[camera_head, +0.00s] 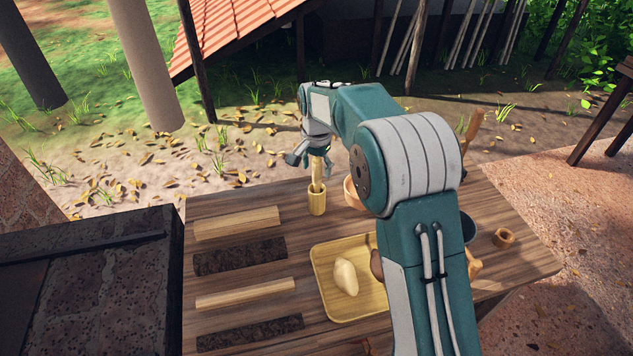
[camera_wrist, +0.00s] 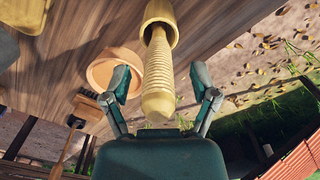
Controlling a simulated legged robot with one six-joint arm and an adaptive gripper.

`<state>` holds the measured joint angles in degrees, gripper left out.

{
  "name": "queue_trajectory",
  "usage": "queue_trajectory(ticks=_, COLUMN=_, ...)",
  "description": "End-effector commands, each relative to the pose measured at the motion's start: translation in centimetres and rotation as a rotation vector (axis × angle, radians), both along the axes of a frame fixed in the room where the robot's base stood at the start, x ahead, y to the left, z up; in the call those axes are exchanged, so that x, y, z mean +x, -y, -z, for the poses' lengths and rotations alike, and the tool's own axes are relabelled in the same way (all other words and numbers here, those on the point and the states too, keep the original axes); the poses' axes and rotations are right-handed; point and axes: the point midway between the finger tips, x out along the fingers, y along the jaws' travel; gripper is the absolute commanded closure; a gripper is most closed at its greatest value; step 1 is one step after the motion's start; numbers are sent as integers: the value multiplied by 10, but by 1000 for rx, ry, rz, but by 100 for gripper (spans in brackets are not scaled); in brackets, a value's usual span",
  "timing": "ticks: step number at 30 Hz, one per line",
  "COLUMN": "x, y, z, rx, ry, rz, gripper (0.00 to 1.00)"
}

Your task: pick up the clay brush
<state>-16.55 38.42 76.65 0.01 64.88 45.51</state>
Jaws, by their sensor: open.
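A pale ribbed wooden handle (camera_wrist: 157,75), which I take for the clay brush, stands in a yellow wooden cup (camera_wrist: 160,14). No bristles show; its lower end is hidden in the cup. In the head view the handle (camera_head: 316,185) rises from the cup (camera_head: 317,204) near the table's far edge. My gripper (camera_wrist: 161,78) is open, with one finger on each side of the handle and visible gaps between. In the head view my gripper (camera_head: 308,157) is at the top of the handle.
A terracotta bowl (camera_wrist: 103,70) stands close beside the cup, partly hidden by my arm in the head view. A yellow tray (camera_head: 325,275) holds a pale lump (camera_head: 346,278). Several strips, including a light one (camera_head: 237,223), lie at left. A wooden ring (camera_head: 504,238) lies at right.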

Motion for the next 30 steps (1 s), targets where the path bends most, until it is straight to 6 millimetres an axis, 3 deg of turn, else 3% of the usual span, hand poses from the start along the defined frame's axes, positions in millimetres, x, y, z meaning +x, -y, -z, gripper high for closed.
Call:
queue_trajectory(ticks=2, x=0, y=0, z=0, rx=0, ry=0, rz=0, gripper=23)
queue_trajectory(ticks=7, x=0, y=0, z=0, rx=0, ry=0, rz=0, gripper=95)
queue_trajectory(ticks=8, x=0, y=0, z=0, rx=0, ry=0, rz=0, gripper=100)
queue_trajectory(ticks=20, x=0, y=0, z=-3, rx=0, ry=-1, rz=0, gripper=100)
queue_trajectory(ticks=30, x=1, y=0, z=-67, rx=1, ry=3, rz=0, gripper=100)
